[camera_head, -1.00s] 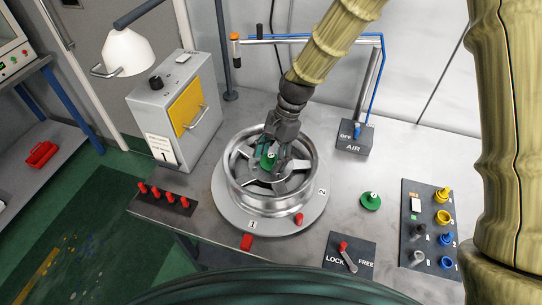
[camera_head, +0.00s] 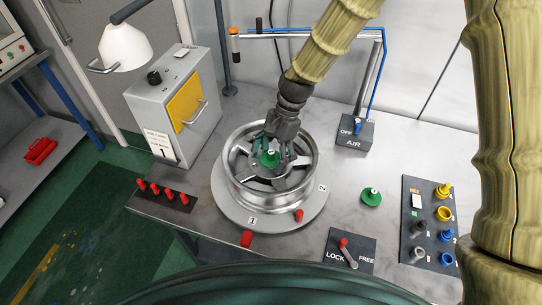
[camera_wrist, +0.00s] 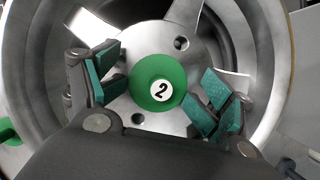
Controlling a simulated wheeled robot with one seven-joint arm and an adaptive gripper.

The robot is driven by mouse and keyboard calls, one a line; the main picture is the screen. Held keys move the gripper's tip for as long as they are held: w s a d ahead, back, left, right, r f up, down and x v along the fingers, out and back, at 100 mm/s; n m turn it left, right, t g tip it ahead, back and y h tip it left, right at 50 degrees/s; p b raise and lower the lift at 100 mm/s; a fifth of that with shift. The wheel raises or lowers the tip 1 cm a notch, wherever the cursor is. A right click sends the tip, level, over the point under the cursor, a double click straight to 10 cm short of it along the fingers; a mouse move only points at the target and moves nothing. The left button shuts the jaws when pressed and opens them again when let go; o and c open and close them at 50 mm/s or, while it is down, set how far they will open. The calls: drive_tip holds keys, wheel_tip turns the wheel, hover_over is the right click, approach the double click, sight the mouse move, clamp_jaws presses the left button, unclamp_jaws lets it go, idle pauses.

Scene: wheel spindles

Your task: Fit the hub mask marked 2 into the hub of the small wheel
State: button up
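The green hub mask marked 2 (camera_head: 270,159) sits at the centre of the spoked wheel (camera_head: 238,187), label facing up. In the wrist view the round green mask (camera_wrist: 145,72) covers the middle of the metal hub (camera_wrist: 190,62); I cannot tell how deep it is seated. My gripper (camera_head: 276,149) is over the hub. Its teal-padded fingers are spread on both sides of the mask, with gaps to it, as the wrist view shows (camera_wrist: 157,91). Another green mask (camera_head: 371,197) lies on the bench to the right, its marking too small to read.
The wheel rests on a round plate (camera_head: 226,209) marked 1 and 2. A lock lever panel (camera_head: 350,251), an air switch box (camera_head: 355,136) and a panel of coloured parts (camera_head: 428,226) stand on the bench (camera_head: 318,216). A grey cabinet (camera_head: 176,105) is at the left, red pegs (camera_head: 166,194) before it.

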drive_tip(key=shift+r, duration=0.5)
drive_tip(key=b+v, duration=0.4)
drive_tip(key=v, duration=0.8)
drive_tip(key=shift+a+r, duration=0.1)
